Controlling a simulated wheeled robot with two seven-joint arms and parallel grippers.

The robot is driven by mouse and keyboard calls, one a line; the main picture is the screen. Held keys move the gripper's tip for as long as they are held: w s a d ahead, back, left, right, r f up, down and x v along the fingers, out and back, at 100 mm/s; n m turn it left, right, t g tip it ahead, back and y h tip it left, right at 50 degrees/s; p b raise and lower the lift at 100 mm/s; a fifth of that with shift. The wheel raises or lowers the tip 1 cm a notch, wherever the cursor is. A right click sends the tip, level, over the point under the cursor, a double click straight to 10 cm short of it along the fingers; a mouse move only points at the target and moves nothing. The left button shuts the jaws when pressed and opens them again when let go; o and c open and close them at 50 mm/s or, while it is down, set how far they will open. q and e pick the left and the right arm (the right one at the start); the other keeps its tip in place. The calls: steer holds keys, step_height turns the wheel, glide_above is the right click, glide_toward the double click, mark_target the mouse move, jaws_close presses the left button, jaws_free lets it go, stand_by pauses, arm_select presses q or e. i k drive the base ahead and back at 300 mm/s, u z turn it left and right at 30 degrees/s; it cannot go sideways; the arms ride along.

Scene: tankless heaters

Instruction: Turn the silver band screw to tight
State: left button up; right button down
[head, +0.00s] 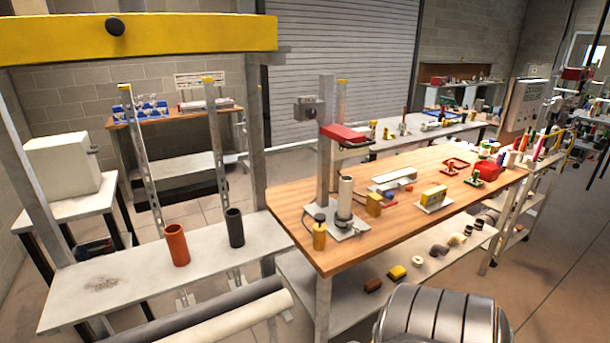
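I cannot make out the silver band screw in the head view. A pale upright pipe (345,196) stands on a grey base plate on the wooden workbench (290,222), beside a metal post (326,130). A dark ring surrounds the lower part of this pipe, but its details are too small to tell. A large silver cylinder with dark seams (440,318) shows at the bottom edge, partly cut off; I cannot tell what it is. Neither of my grippers is in view.
An orange pipe (177,245) and a dark pipe (235,228) stand on the left shelf. A cream pipe (215,322) lies at bottom left. Floor at right (560,260) is clear.

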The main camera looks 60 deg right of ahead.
mark_target(360, 231)
steer(key=z, duration=3.95)
steer(key=i, duration=2.8)
steer(key=u, duration=2.1)
